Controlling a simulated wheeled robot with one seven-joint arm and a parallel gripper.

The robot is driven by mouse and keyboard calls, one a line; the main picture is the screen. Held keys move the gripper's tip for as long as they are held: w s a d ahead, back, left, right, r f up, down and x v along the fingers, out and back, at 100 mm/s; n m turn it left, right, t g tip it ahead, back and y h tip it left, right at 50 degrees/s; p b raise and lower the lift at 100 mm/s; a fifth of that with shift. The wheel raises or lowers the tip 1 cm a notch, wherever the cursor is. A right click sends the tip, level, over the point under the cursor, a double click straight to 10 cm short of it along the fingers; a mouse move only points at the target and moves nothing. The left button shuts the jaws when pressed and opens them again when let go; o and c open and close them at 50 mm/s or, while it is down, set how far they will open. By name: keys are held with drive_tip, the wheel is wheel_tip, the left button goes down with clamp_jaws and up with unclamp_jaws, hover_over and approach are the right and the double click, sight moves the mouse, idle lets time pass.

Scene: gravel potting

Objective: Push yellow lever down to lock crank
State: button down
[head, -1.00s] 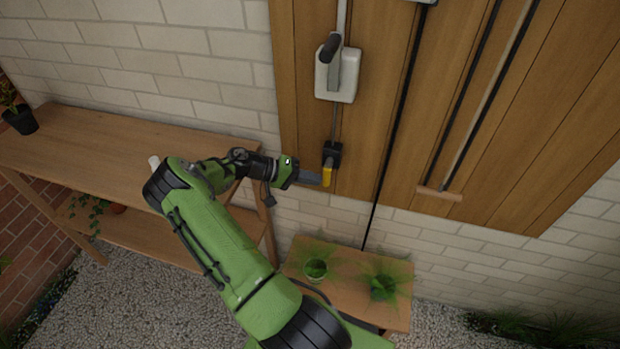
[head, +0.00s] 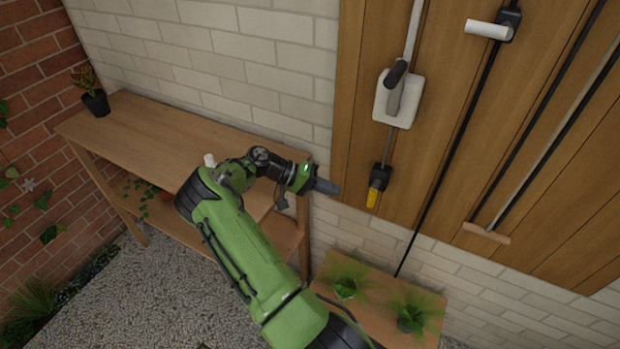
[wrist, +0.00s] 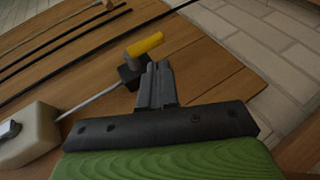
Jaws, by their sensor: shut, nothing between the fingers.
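The yellow lever (head: 373,197) hangs from a black block (head: 380,176) on the wooden wall panel and points down in the head view. In the wrist view the yellow lever (wrist: 145,45) shows just beyond my fingertips. My gripper (head: 338,189) is shut and empty, left of the lever with a gap between them. In the wrist view my gripper (wrist: 157,66) covers part of the black block. The crank (head: 396,80), with its dark handle on a white housing, is on the panel above the lever, joined to the block by a thin rod.
A wooden shelf (head: 170,130) with a potted plant (head: 96,102) stands to the left. A low bench (head: 375,310) with two green plants is below the panel. Black rods and a white handle (head: 488,29) are on the panel to the right.

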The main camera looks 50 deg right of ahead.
drive_tip(key=v, duration=0.7)
drive_tip(key=shift+w+p, duration=0.2)
drive_tip(key=shift+p, duration=0.25)
drive_tip(key=shift+a+r, duration=0.1)
drive_tip(key=shift+a, duration=0.05)
